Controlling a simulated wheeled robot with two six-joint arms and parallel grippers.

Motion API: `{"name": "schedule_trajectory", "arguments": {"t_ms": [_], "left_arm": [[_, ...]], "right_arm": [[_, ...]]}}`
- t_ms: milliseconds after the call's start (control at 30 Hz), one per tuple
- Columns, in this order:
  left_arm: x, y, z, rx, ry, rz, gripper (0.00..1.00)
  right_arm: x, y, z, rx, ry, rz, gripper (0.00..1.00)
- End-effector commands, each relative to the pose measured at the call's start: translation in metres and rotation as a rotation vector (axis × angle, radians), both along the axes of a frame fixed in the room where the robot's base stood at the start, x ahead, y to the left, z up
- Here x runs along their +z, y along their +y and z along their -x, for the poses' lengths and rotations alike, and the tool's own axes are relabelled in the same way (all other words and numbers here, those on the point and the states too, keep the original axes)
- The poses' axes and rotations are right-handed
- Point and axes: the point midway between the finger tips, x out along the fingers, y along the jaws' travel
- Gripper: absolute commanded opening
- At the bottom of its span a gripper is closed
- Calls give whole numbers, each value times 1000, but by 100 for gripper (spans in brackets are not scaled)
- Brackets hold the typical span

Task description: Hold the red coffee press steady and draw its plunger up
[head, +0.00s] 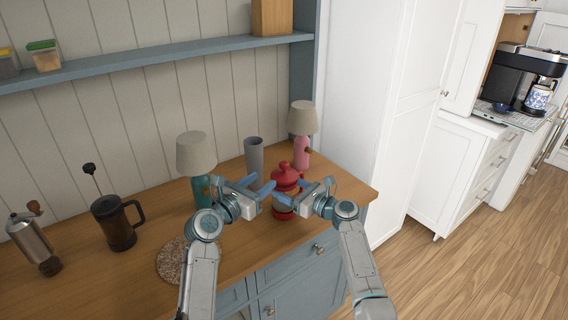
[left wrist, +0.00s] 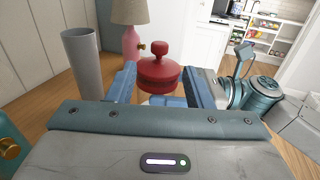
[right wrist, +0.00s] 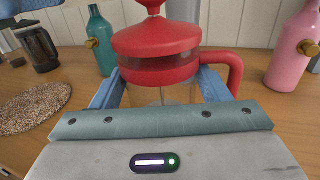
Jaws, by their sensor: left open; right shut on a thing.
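The red coffee press (head: 283,196) stands upright on the wooden counter near its right end, with a red lid, red knob and red handle. Its knob (left wrist: 160,50) sits low, close above the lid in the left wrist view. My right gripper (head: 298,194) is shut on the body of the press (right wrist: 158,70), below the lid, with one finger on each side. My left gripper (head: 262,188) is open on the left side of the press, its fingers (left wrist: 158,90) spread with the lid seen between and beyond them. The lower body is partly hidden by my grippers.
A teal lamp (head: 196,165), a grey cylinder (head: 254,160) and a pink lamp (head: 302,135) stand close behind the press. A dark press (head: 118,225), a grinder (head: 34,243) and a round mat (head: 172,262) are to the left. The counter's right edge is near.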

Motion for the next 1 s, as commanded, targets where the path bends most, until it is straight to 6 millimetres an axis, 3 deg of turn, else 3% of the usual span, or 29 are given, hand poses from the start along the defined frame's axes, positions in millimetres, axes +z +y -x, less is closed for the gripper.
{"name": "schedule_trajectory", "arguments": {"t_ms": [167,633,1000], "left_arm": [[0,-6,-8,7,0,17,46],[0,-54,-80,6,1,12,46],[-1,-66,-97,7,1,12,46]], "right_arm": [[0,0,0,0,0,0,37],[0,0,0,0,-1,0,37],[0,0,0,0,0,0,37]]}}
